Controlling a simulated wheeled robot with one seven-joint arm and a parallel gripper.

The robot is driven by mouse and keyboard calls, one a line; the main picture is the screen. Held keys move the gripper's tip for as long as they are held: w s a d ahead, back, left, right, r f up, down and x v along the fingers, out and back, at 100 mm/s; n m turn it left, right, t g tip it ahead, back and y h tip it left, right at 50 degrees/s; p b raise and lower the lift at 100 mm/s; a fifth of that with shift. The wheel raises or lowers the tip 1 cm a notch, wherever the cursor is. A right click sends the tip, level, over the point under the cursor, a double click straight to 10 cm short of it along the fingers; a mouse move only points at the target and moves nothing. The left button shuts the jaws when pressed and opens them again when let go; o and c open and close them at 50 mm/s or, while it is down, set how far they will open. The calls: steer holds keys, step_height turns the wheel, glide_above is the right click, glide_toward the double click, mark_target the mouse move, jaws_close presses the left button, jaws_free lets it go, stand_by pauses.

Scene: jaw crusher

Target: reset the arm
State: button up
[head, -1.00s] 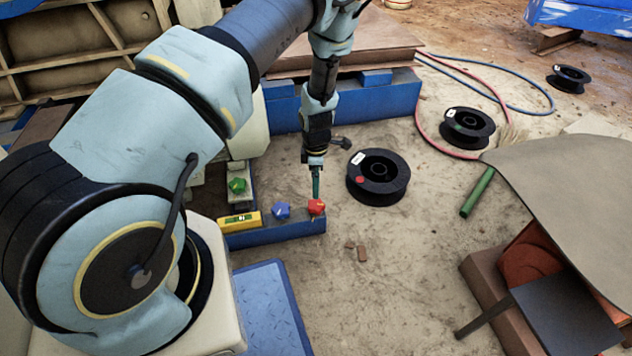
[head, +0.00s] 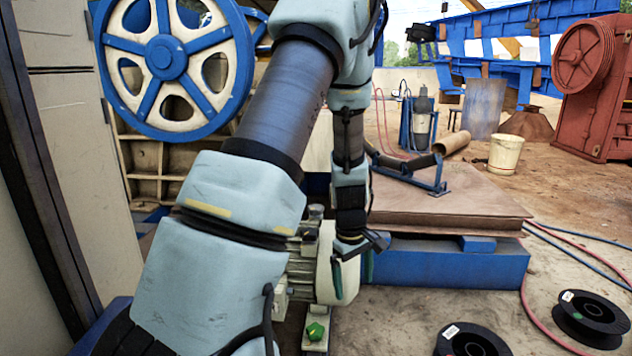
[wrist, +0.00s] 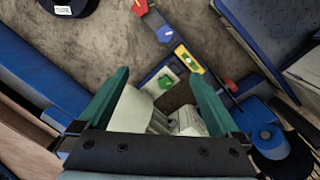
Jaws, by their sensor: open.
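My gripper (head: 352,262) hangs at the middle of the head view, in front of the cream motor housing and left of the blue beam. In the wrist view my gripper (wrist: 160,98) shows two green fingers spread wide apart with nothing between their tips. Its fingers point down over the ground area with the small coloured parts. My arm reaches up from the lower left of the head view and bends down to the gripper.
A blue beam (head: 440,266) carries a brown plate (head: 450,200). Black spools (head: 592,316) lie at lower right. A green knob (head: 316,330) sits below the gripper; it also shows in the wrist view (wrist: 165,82).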

steer(key=s+a+r+m+t+y, duration=0.1)
steer(key=s+a+r+m, duration=0.35)
steer(key=a+r, duration=0.3)
steer(key=s+a+r+m, duration=0.3)
steer(key=s+a+r, duration=0.25)
steer(key=a, duration=0.35)
step_height(320, 180, up, 33)
steer(key=p, duration=3.3)
steer(key=shift+w+d, duration=0.2)
steer(key=shift+d, duration=0.2)
steer(key=shift+c, duration=0.2)
